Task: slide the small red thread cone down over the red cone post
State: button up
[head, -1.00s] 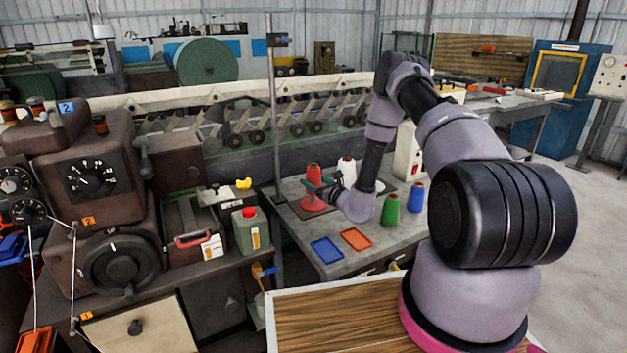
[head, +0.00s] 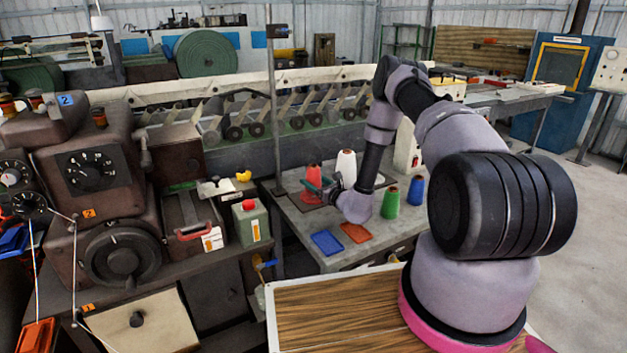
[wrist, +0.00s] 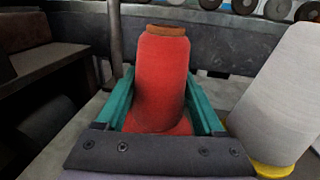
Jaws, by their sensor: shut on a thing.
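The small red thread cone (wrist: 162,75) stands upright between the green fingers of my gripper (wrist: 165,105) in the wrist view, with a brown tip on top. My gripper is shut on its lower part. In the head view the red cone (head: 313,176) is at the back left of the grey table, with my gripper (head: 318,188) around it. A red base (wrist: 183,126) shows right under the cone, between the fingers. The post shaft is not visible, so I cannot tell how far the cone is over it.
A white cone (head: 346,166) on a yellow base (wrist: 272,168) stands close to the right of my gripper. Green (head: 390,204) and blue (head: 415,190) cones stand farther right. Blue (head: 327,243) and orange (head: 355,232) trays lie at the table's front. A metal upright (head: 272,100) rises at the left.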

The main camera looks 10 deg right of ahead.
jog(key=shift+f, duration=0.6)
jog(key=o, duration=1.6)
jog(key=shift+c, duration=0.2)
jog(key=shift+r, duration=0.1)
notch_tip(320, 180, up, 10)
jog(key=shift+f, duration=0.1)
